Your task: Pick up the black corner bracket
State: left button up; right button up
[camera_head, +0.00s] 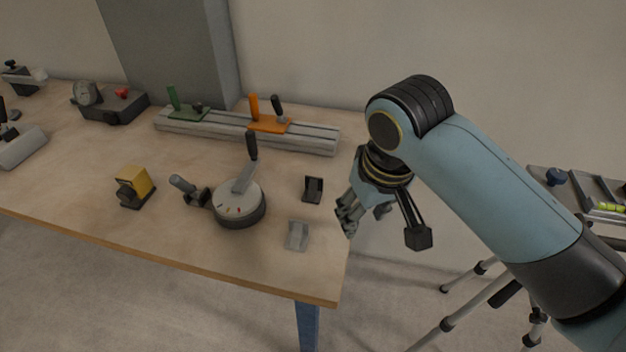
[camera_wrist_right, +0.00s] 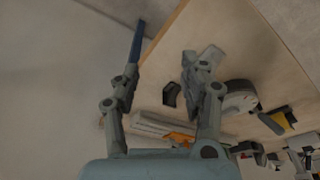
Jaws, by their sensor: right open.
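The black corner bracket (camera_head: 313,189) stands on the wooden table near its right end, to the right of the round grey dial base. In the right wrist view the black bracket (camera_wrist_right: 171,94) shows small, between my two fingers and partly close to the right-hand one. My right gripper (camera_head: 364,213) is open and empty, just off the table's right edge, to the right of the bracket and apart from it. Its fingers also show in the right wrist view (camera_wrist_right: 160,70), spread wide. My left gripper is not in view.
A grey bracket (camera_head: 297,236) lies in front of the black one. The dial base (camera_head: 240,205) with its upright lever stands left. A yellow block (camera_head: 135,186) sits farther left. A slotted rail (camera_head: 235,129) with green and orange pieces lies behind. A tripod stand is at right.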

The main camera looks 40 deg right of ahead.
jog(key=w+d+m+g, duration=0.1)
jog(key=w+m, duration=0.3)
jog(key=w, duration=0.5)
jog(key=r+m+g, duration=0.1)
jog(key=m, duration=0.2)
send_over(313, 187)
jog(key=shift+y, duration=0.4)
notch_tip(313, 187, down, 10)
jog(key=shift+w+f+b, duration=0.1)
jog(key=shift+w+b, duration=0.05)
jog(key=shift+b, duration=0.35)
grip_shut()
